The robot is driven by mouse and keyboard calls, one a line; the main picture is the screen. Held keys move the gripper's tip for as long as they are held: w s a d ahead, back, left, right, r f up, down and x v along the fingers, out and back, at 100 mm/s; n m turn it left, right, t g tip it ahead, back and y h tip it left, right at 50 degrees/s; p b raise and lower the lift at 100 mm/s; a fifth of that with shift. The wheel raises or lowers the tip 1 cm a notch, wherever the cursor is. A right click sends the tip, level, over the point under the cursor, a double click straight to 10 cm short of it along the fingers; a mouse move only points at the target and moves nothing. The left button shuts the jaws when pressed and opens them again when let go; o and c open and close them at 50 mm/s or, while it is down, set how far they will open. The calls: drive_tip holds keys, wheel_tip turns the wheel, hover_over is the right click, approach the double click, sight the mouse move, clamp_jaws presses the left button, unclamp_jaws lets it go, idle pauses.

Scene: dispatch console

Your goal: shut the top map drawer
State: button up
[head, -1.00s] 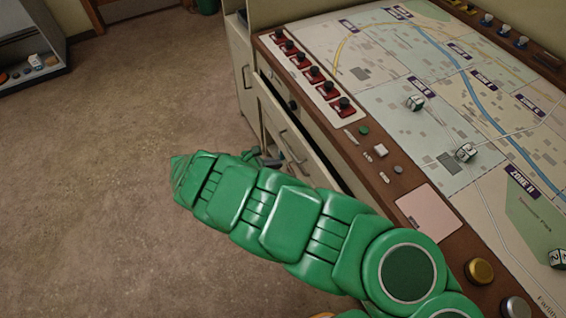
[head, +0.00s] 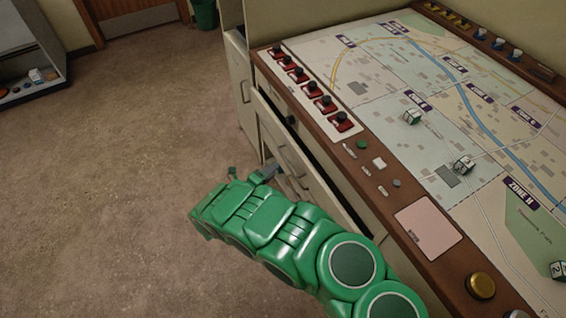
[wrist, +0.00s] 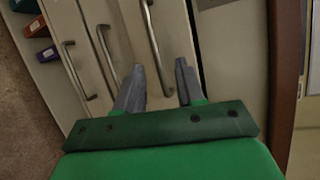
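The top map drawer (head: 272,124) stands pulled out of the console's left side in the head view, with a dark gap between its front and the console edge. Its bar handle (head: 288,158) is on the pale front. In the wrist view the rightmost front, apparently this drawer's, carries a long metal handle (wrist: 152,38). My gripper (head: 268,168) is close to the drawer fronts. In the wrist view its two grey fingers (wrist: 159,66) are apart, with the handle's lower end appearing between them. I cannot tell whether they touch it.
More drawer handles (wrist: 104,62) show to the left in the wrist view. The console map (head: 395,90) has red switches (head: 310,86) along its edge. A shelf unit (head: 30,50) stands far left. The carpet (head: 130,130) between is clear.

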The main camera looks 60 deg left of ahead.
drive_tip(key=w+a+f+n, duration=0.1)
drive_tip(key=w+a+f, duration=0.1)
drive_tip(key=w, duration=0.5)
drive_tip(key=shift+a+f+y, duration=0.15)
drive_tip(key=shift+a+y, duration=0.15)
drive_tip(key=shift+a, duration=0.35)
clamp_jaws()
